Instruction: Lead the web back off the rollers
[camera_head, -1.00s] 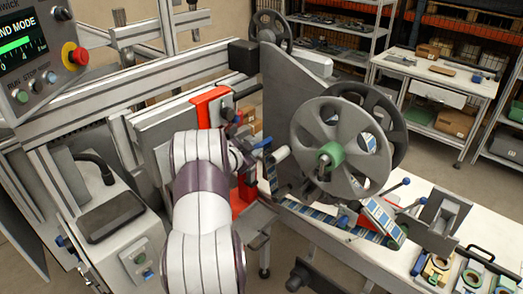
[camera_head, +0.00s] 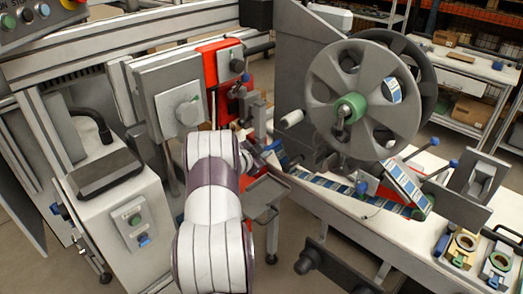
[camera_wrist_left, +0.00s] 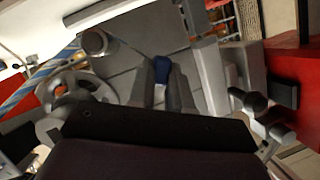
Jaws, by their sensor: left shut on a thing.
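The web (camera_head: 335,188), a strip of blue and white labels, runs low along the white bench below the large grey reel (camera_head: 325,92) with its green hub. Its left end comes up close to my left gripper (camera_head: 262,152). In the left wrist view the gripper (camera_wrist_left: 160,88) is shut on a small solid blue tab (camera_wrist_left: 161,68). Whether this tab joins the web cannot be told there. The reel also shows in the left wrist view (camera_wrist_left: 72,85), with a blue and white stretch of web (camera_wrist_left: 38,76) beside it. A pale roller (camera_head: 292,118) stands above the gripper. My right gripper is not in view.
A red upright bracket (camera_head: 212,62) with a grey printing unit (camera_head: 175,95) stands left of the gripper. A grey tray (camera_head: 268,190) lies close by. Splicing plates and blue-knobbed levers (camera_head: 453,163) crowd the bench's right. Shelves stand behind.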

